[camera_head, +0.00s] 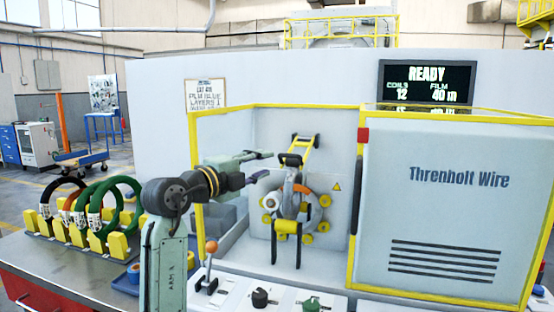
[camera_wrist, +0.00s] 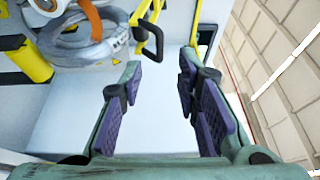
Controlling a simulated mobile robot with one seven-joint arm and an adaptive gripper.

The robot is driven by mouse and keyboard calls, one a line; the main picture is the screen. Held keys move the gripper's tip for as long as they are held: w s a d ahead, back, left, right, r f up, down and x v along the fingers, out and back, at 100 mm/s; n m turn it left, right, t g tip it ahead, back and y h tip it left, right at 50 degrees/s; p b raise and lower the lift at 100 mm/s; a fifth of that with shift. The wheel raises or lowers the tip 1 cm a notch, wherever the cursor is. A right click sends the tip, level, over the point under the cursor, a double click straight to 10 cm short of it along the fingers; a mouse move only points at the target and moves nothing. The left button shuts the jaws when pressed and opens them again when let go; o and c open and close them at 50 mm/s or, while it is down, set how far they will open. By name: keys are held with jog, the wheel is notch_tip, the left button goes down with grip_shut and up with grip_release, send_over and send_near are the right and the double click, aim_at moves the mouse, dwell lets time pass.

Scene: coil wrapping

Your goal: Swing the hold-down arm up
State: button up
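A yellow arm with black bars (camera_head: 298,156), which looks like the hold-down arm, stands tilted above the grey ring (camera_head: 289,201) inside the open cabinet. In the wrist view a yellow arm with a black handle (camera_wrist: 151,42) shows at top centre, beyond the fingertips. My gripper (camera_head: 262,166) is at the cabinet opening, left of the ring in the head view. It also shows in the wrist view (camera_wrist: 160,72), with its purple-padded fingers wide apart and nothing between them. It appears apart from the handle.
The yellow cabinet frame (camera_head: 194,165) edges the opening; a grey "Threnholt Wire" panel (camera_head: 450,215) closes its right side. An orange-knobbed lever (camera_head: 210,262) stands in front below. Coils stand on a yellow rack (camera_head: 96,241) at left. The display (camera_head: 427,82) reads READY, coils 12, film 40 m.

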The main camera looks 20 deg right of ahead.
aim_at(289, 156)
jog(key=p+x, duration=0.1)
jog(key=x, duration=0.2)
jog(key=p+x, duration=0.1)
jog(key=x, duration=0.2)
jog(key=p+x, duration=0.1)
jog(key=x, duration=0.2)
jog(key=shift+s+d+r, duration=0.15)
jog(key=shift+d, duration=0.15)
jog(key=shift+x, duration=0.8)
jog(key=shift+c, duration=0.2)
grip_shut()
jog(key=shift+f, duration=0.25)
